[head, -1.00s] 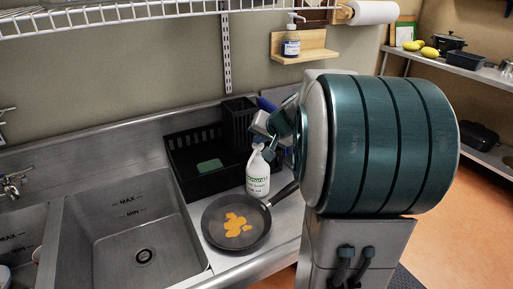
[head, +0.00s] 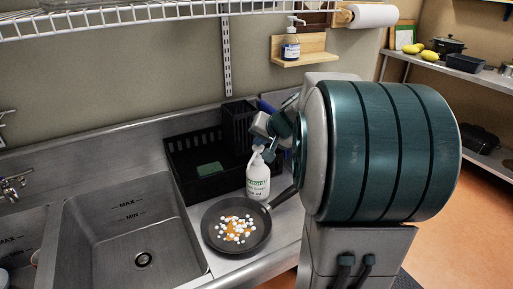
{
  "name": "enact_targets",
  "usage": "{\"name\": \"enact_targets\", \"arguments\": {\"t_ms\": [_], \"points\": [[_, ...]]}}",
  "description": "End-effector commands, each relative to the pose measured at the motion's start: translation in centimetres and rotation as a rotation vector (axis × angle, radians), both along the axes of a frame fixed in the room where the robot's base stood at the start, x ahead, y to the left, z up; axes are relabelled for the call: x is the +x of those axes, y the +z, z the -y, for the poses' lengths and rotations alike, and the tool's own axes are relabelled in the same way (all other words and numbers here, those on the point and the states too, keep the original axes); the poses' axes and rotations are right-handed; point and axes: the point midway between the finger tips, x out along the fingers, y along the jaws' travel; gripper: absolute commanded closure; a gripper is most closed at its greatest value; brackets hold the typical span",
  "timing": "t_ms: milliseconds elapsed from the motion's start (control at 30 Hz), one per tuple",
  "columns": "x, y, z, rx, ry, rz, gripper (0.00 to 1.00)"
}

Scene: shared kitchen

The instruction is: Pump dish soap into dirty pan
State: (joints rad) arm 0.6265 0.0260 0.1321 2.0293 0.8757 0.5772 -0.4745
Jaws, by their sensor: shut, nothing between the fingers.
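The dirty pan (head: 212,228) is dark and lies on the steel counter right of the sink. Orange residue with many white soap dots (head: 236,229) covers its middle. The white dish soap bottle (head: 258,178) with green lettering stands upright behind the pan, at its back right edge. My gripper (head: 266,150) is at the bottle's pump top, seemingly pressing on it from above. It is shut with nothing held. My arm partly hides the fingers, and the exact contact with the pump is hard to see.
A black rack (head: 185,160) with a green sponge (head: 209,169) stands behind the bottle. The empty sink basin (head: 140,225) lies to the left. A blue-labelled pump bottle (head: 290,47) stands on a wooden wall shelf (head: 305,55). The pan's handle (head: 284,196) points toward my arm.

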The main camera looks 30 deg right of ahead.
Motion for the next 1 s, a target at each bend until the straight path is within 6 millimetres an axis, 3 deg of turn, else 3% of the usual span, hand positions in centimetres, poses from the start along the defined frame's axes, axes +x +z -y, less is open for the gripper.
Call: {"name": "enact_targets", "arguments": {"t_ms": [367, 1000], "points": [[0.0, 0.5, 0.0, 0.000, -0.002, 0.001, 1.00], [0.1, 6.3, 0.0, -0.001, 0.000, 0.002, 1.00]]}}
